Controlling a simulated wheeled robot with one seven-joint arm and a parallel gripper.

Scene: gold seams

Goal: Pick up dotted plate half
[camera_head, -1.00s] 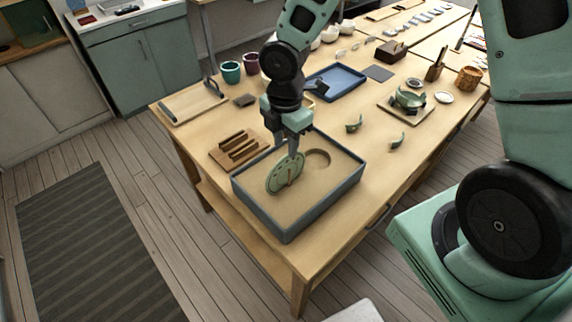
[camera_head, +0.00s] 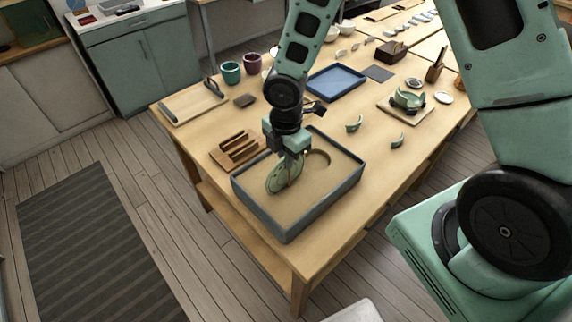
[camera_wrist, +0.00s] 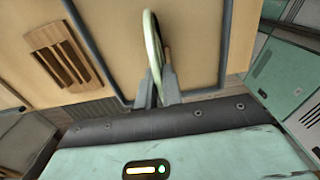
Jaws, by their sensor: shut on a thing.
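The dotted plate half (camera_head: 277,179) is pale green and stands on edge in the sand-coloured tray (camera_head: 318,198) with grey-blue walls. My gripper (camera_head: 289,155) is shut on its upper edge from above. In the wrist view the plate half (camera_wrist: 152,45) shows edge-on as a thin curved rim between the fingers of my gripper (camera_wrist: 160,88). A brownish piece lies against it there. I cannot tell whether the plate half's lower edge touches the tray floor.
A wooden slotted rack (camera_head: 238,149) stands just left of the tray. A blue tray (camera_head: 337,82) lies behind, and green shards (camera_head: 354,124) lie to the right. A wooden board with a green broken bowl (camera_head: 408,99) sits further right. Cups (camera_head: 231,73) stand at the back left.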

